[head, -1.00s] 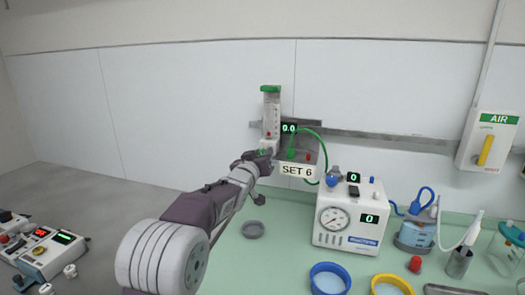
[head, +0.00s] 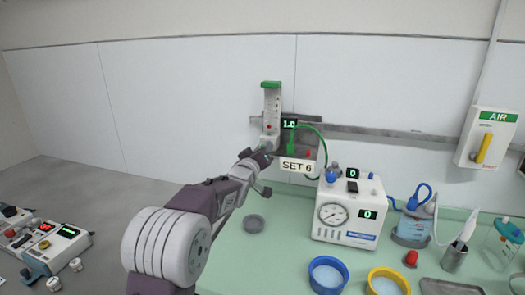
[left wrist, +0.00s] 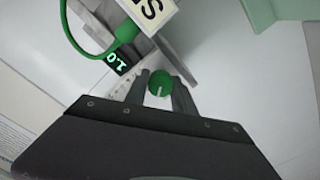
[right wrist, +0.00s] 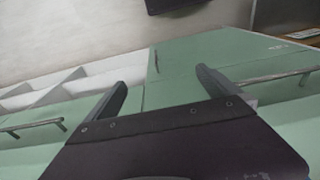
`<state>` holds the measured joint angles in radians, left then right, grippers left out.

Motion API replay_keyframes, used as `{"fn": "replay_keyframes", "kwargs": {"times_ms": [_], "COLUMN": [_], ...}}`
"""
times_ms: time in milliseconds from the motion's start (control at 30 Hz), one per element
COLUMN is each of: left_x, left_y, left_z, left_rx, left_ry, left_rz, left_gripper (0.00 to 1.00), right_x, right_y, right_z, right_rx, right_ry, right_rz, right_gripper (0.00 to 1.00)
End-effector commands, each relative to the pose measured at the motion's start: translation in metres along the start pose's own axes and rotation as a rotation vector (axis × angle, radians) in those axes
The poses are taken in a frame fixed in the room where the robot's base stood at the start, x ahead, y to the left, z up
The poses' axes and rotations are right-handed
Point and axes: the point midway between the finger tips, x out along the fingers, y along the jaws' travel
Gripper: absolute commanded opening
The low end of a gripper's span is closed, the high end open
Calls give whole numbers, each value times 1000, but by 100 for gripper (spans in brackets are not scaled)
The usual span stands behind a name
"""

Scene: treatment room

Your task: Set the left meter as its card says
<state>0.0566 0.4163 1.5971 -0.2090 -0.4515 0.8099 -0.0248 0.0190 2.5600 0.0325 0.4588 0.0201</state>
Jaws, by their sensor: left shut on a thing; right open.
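The left meter (head: 271,110) is an upright clear tube with a green top, mounted on the wall rail. Its small display (head: 289,124) reads 1.0, and it also shows in the left wrist view (left wrist: 117,61). The card (head: 297,165) below it reads SET 6. My left gripper (head: 268,158) is at the meter's foot. In the left wrist view its fingers are shut on the round green knob (left wrist: 160,83), which has a white mark. My right gripper (right wrist: 160,88) is open and empty, facing green cabinet fronts.
A white box with a gauge (head: 345,212) stands on the green counter right of the meter. Blue (head: 328,274) and yellow (head: 389,281) rimmed bowls are in front of it. A small grey dish (head: 254,222) lies near my left arm. A green tube hangs beside the meter.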

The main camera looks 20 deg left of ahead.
Motion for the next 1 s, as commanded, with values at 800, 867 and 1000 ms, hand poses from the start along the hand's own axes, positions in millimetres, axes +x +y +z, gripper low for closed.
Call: {"fn": "replay_keyframes", "kwargs": {"times_ms": [800, 867, 1000], "left_x": [0, 0, 0], "left_y": [-3, -3, -5], "left_z": [2, 3, 6], "left_rx": [0, 8, 139], "left_ry": [-6, -6, -4], "left_rz": [-6, -6, -4], "left_gripper": [50, 50, 50], "right_x": [0, 2, 14], "right_y": [0, 0, 0], "right_z": [0, 0, 2], "right_rx": [0, 0, 0], "right_ry": [0, 0, 0], "right_rz": [0, 0, 0], "right_gripper": [100, 100, 100]}}
